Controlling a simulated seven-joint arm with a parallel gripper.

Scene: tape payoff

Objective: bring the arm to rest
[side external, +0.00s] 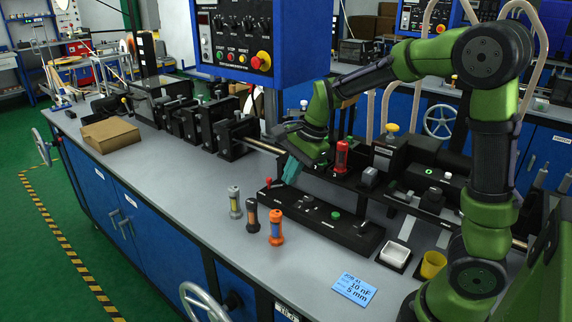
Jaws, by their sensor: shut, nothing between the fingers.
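My gripper (291,171) is at the end of the green arm, pointing down over the back left part of a black control strip (330,222) on the bench. Its teal fingers look closed, and no object shows between them. The fingertips are close to a small red-topped lever (269,183); I cannot tell whether they touch anything. The arm reaches over the bench from the right, bent at the elbow.
Grey (235,202), black (252,215) and orange (276,227) cylinders stand on the bench front. A white tray (397,254), yellow cup (433,264) and blue card (355,287) lie to the right. A red cylinder (342,157) stands behind. A blue control box (262,40) hangs above.

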